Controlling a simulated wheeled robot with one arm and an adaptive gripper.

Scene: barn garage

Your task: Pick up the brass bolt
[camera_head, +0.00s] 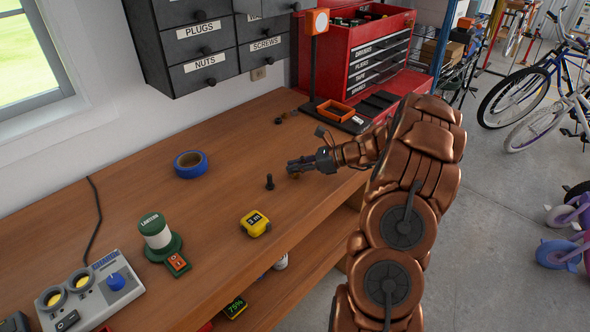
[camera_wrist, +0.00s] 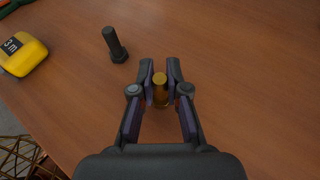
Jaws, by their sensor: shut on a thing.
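The brass bolt (camera_wrist: 160,90) is gold-coloured and sits between the two finger pads of my gripper (camera_wrist: 160,84) in the wrist view. The pads are closed against it. In the head view my gripper (camera_head: 292,167) is low over the wooden workbench, and the bolt is a small brownish spot at its fingertips. I cannot tell whether the bolt touches the bench. A dark bolt (camera_wrist: 115,44) stands upright on its head to the left of the gripper, apart from it. It also shows in the head view (camera_head: 270,182).
A yellow tape measure (camera_head: 255,223), blue tape roll (camera_head: 190,164) and green-and-white lantern (camera_head: 158,237) stand on the bench (camera_head: 230,195). A control box (camera_head: 88,290) is at the front left.

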